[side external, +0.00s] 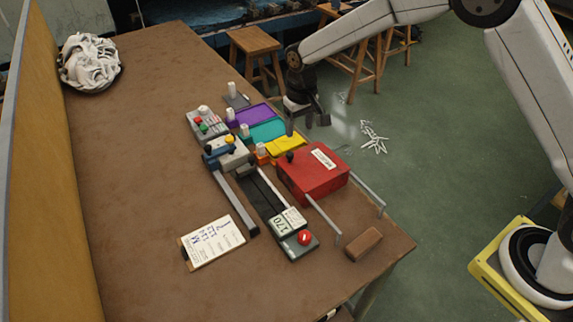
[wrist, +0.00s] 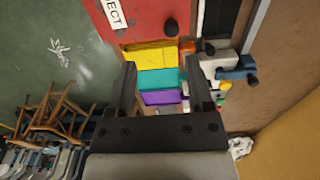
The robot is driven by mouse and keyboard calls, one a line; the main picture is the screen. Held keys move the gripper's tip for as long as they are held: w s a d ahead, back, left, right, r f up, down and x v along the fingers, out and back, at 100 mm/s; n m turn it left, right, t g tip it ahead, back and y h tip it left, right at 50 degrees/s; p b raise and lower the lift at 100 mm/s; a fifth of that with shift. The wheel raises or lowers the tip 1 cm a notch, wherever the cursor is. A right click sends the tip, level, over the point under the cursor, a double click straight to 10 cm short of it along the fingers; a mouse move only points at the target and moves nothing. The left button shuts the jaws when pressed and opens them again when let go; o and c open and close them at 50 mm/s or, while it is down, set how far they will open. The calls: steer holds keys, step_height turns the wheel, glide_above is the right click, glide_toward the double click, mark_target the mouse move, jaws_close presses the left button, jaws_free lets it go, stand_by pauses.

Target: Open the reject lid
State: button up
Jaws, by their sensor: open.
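The red reject box (side external: 318,178) stands near the table's right edge with its flat lid down. A white label (side external: 323,159) lies on the lid, and a black knob (side external: 290,157) stands at its left corner. In the wrist view the red lid (wrist: 125,15) fills the top, with part of the label text "JECT" readable, and the knob (wrist: 170,27) is beyond the fingertips. My gripper (side external: 306,121) is open and empty, above and behind the box near the coloured trays, apart from the knob. Its two fingers (wrist: 162,66) also show in the wrist view.
Yellow (side external: 286,145), teal (side external: 264,132) and purple (side external: 250,115) trays line up behind the box. A black rail with a red button (side external: 304,238) is left of it. Metal rods (side external: 324,218) and a brown block (side external: 364,244) are in front. The table's left side is mostly clear.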

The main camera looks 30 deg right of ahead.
mark_target(290, 154)
steer(key=shift+w+a+f, duration=0.6)
steer(key=shift+w+a, duration=0.15)
steer(key=shift+w, duration=0.05)
steer(key=shift+f, duration=3.85)
jaws_close()
